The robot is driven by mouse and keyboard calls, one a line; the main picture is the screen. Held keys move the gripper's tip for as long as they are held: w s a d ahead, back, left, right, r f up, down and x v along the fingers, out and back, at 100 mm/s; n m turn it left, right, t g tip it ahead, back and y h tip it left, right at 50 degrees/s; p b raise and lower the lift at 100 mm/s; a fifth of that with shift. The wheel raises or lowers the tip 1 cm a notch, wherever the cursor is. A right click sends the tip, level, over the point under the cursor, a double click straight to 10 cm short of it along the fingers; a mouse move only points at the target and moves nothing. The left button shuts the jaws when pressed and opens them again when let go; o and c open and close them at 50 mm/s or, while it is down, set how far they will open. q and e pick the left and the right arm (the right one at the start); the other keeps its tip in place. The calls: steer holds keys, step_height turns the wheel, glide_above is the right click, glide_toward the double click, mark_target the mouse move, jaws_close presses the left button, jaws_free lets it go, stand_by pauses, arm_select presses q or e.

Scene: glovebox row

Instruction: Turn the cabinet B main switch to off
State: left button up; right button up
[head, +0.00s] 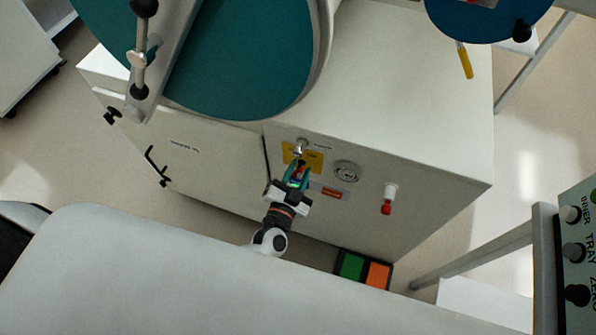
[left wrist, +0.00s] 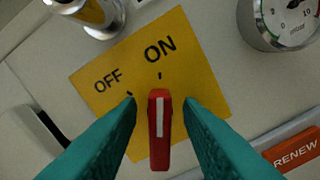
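The main switch is a red handle (left wrist: 159,130) with a white line, on a yellow plate (left wrist: 205,85) marked OFF and ON. In the left wrist view its white line points up to the tick under ON; OFF is to the left. My left gripper (head: 298,175) is at the yellow plate (head: 314,160) on the cabinet front (head: 230,175). In the left wrist view its teal fingers (left wrist: 160,112) stand either side of the red handle, open, with a small gap on each side. I cannot read a cabinet letter. My right gripper is not in view.
A round gauge (head: 347,172) and an orange RENEW label (head: 334,193) are right of the plate. A metal fitting (head: 301,146) sits just above it. A white and red knob (head: 389,198) is further right. A green and orange box (head: 363,269) is on the floor.

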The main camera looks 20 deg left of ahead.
arm_select(q)
jaws_close()
steer(key=shift+n, duration=0.3)
steer(key=shift+a+n+p, duration=0.15)
steer(key=shift+n+p, duration=0.15)
steer(key=shift+n, duration=2.3)
steer(key=shift+o, duration=0.2)
jaws_free()
